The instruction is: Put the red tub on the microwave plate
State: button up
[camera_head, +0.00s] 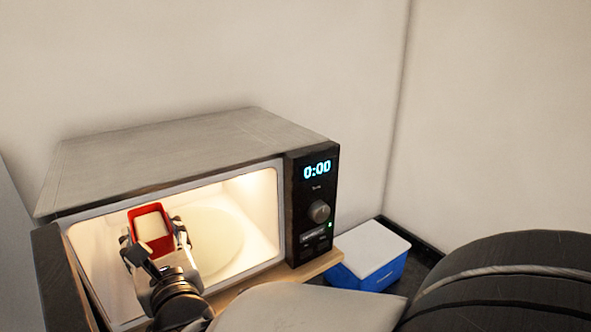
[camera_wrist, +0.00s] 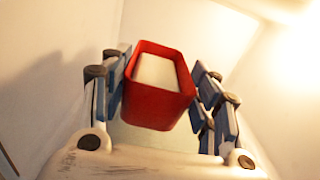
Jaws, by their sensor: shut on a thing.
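The red tub (camera_head: 151,223) has pale contents and is held upright in my gripper (camera_head: 153,240), in the left part of the lit microwave opening. In the wrist view the red tub (camera_wrist: 158,100) sits between the two blue-padded fingers of my gripper (camera_wrist: 160,95). The fingers are shut on its sides. The round microwave plate (camera_head: 212,240) is pale and lies on the cavity floor, to the right of the tub in the head view. My gripper and the tub hide part of the plate's left side. The gap under the tub cannot be judged.
The microwave (camera_head: 190,150) has its door (camera_head: 62,275) open at the left. Its control panel (camera_head: 317,210) reads 0:00. A blue box with a white lid (camera_head: 370,262) stands to the right. The cavity walls are close around my gripper; the plate's visible part is clear.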

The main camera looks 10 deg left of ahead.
jog(key=f, duration=0.3)
jog(key=shift+w+a+f, duration=0.2)
jog(key=shift+a+f, duration=0.05)
jog(key=shift+s+d+r, duration=0.1)
jog(key=shift+f+b, duration=0.25)
jog(key=shift+b, duration=0.1)
jog(key=o, duration=1.4)
jog(key=shift+r, duration=0.1)
